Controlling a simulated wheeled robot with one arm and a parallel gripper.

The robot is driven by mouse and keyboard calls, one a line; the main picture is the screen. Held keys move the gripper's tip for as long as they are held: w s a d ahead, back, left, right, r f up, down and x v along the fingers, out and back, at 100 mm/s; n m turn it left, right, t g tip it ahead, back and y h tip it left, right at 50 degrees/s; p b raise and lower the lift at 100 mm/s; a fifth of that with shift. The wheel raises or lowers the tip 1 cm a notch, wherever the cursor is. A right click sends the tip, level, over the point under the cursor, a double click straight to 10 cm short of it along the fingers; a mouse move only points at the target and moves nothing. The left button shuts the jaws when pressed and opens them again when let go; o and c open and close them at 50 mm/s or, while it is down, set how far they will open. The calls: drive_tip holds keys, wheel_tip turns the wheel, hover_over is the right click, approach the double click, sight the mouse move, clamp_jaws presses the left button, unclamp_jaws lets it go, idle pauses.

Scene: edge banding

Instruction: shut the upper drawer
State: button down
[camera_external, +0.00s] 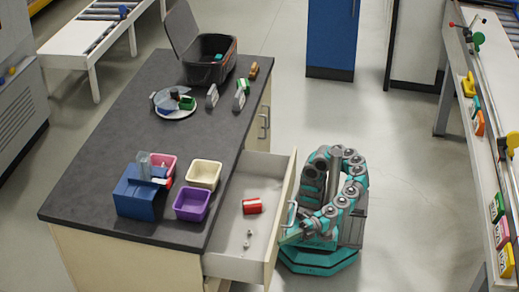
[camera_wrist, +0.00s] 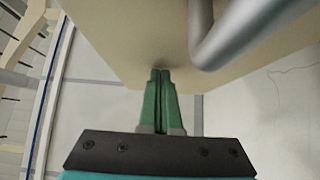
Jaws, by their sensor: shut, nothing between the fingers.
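The upper drawer (camera_external: 229,232) of the dark-topped cabinet is pulled out a long way to the right. It holds a red and white item and a few small metal pieces. Its front panel (camera_external: 284,222) carries a bar handle (camera_external: 291,214). In the wrist view the cream panel (camera_wrist: 120,35) and its grey handle (camera_wrist: 203,35) are close ahead. My gripper (camera_wrist: 160,73) has its green fingers shut together with nothing between them. The fingertips are at the panel, left of the handle; I cannot tell if they touch. In the external view my gripper is by the drawer front, its fingers hard to make out.
The cabinet top (camera_external: 130,150) holds a blue box (camera_external: 139,196), a purple bin (camera_external: 192,204), a cream bin (camera_external: 204,175), a plate (camera_external: 176,105) and a black open-lidded bin (camera_external: 209,60). A conveyor (camera_external: 490,110) runs along the right.

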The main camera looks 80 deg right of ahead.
drive_tip(key=shift+w, duration=3.1)
